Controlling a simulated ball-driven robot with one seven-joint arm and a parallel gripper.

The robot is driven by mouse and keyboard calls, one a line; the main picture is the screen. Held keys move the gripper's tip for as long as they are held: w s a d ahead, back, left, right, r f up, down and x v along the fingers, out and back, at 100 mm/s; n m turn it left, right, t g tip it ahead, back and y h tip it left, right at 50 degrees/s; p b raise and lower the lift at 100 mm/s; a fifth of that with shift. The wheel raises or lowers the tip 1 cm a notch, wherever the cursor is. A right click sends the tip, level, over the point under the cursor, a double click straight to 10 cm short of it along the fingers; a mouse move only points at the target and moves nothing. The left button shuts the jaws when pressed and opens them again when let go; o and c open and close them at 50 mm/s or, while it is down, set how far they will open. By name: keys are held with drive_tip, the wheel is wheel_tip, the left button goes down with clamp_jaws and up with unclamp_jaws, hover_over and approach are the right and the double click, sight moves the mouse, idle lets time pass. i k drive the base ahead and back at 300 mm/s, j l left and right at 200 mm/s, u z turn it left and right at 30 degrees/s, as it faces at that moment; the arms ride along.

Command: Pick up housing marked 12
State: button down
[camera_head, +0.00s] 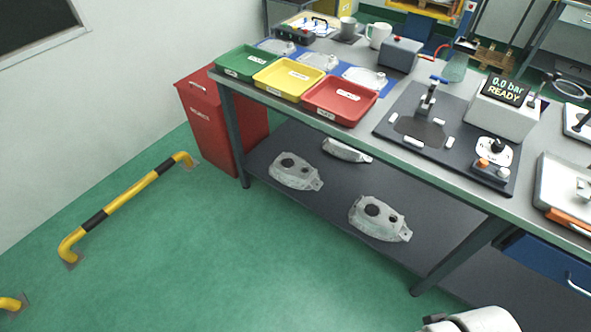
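Three grey aluminium castings lie apart on the dark lower shelf of the bench: one at the left (296,171), one at the right nearer the shelf's front edge (379,218), and one further back (346,150), partly in the bench's shade. The left and right ones show dark round openings. More pale castings (318,62) (364,78) lie on blue mats behind the trays on the bench top. I cannot read a number 12 on any casting. A white rounded part of my arm shows at the bottom edge; my gripper fingers are not visible.
Green (246,76), yellow (262,88) and red (315,110) trays line the bench's left front. A test fixture (409,158) and a gauge box reading 0.0 bar READY (489,113) stand right. A red bin (202,128) and yellow floor rail (125,204) stand left. Green floor in front is clear.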

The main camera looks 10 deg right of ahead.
sight(302, 176)
drive_tip(key=i+u, duration=0.1)
drive_tip(key=u, duration=0.25)
drive_tip(key=i+l+u, duration=0.1)
drive_tip(key=u, duration=0.25)
drive_tip(key=i+l+u, duration=0.2)
drive_tip(key=i+l, duration=0.2)
drive_tip(key=i+l+u, duration=0.2)
drive_tip(key=i+l, duration=0.15)
drive_tip(key=i+l+u, duration=0.2)
drive_tip(key=l, duration=0.35)
drive_tip(key=i+l, duration=0.65)
drive_tip(key=l, duration=0.25)
